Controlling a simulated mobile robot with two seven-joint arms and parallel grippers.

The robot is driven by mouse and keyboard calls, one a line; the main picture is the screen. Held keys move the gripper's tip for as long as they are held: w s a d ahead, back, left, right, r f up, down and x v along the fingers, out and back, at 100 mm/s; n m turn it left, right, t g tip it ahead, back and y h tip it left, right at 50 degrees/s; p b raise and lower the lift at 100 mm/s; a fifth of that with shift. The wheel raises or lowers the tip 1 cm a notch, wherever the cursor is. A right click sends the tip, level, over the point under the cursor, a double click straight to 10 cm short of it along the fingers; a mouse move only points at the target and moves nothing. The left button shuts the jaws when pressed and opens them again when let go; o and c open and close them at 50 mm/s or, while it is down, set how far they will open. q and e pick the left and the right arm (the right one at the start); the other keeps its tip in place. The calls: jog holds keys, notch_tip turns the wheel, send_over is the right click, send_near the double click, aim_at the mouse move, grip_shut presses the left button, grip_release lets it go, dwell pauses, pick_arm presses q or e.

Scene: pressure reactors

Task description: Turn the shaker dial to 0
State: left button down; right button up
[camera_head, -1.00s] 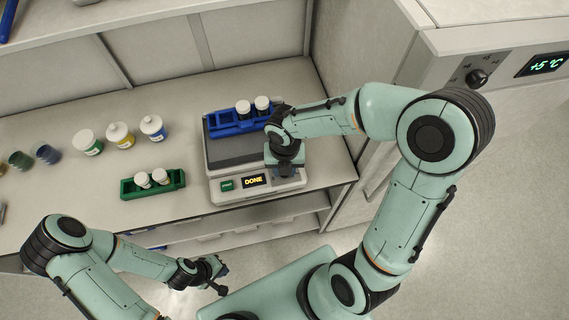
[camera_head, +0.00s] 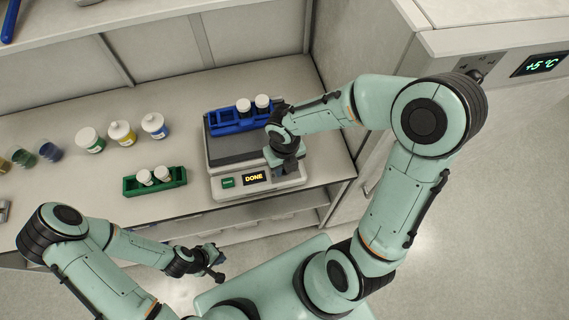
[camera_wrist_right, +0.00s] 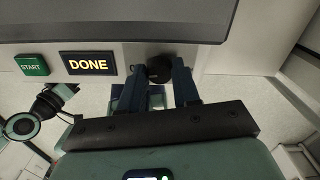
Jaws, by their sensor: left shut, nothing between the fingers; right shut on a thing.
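The shaker (camera_head: 215,194) is a pale unit on the bench with a dark platform, a green START button (camera_head: 228,182) and a display (camera_head: 254,177) reading DONE. In the right wrist view, the black dial (camera_wrist_right: 159,69) is on the front panel, right of the display (camera_wrist_right: 88,64). My right gripper (camera_wrist_right: 163,75) is shut on the dial, one finger on each side. The dial's marking cannot be read. In the head view my right gripper (camera_head: 287,166) hides the dial. My left gripper (camera_head: 218,266) is shut and empty, in front of the bench.
A blue rack (camera_head: 232,127) with two dark-bodied, white-capped vials sits on the shaker platform. A green rack (camera_head: 155,184) with two vials stands left of the shaker. Several jars (camera_head: 122,133) stand further left. A cabinet (camera_head: 480,40) showing +5 °C is at right.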

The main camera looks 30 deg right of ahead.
jog(key=shift+w+r, duration=0.1)
jog(key=o, duration=1.1)
jog(key=shift+c, duration=0.2)
notch_tip(320, 180, up, 13)
jog(key=shift+r, duration=0.15)
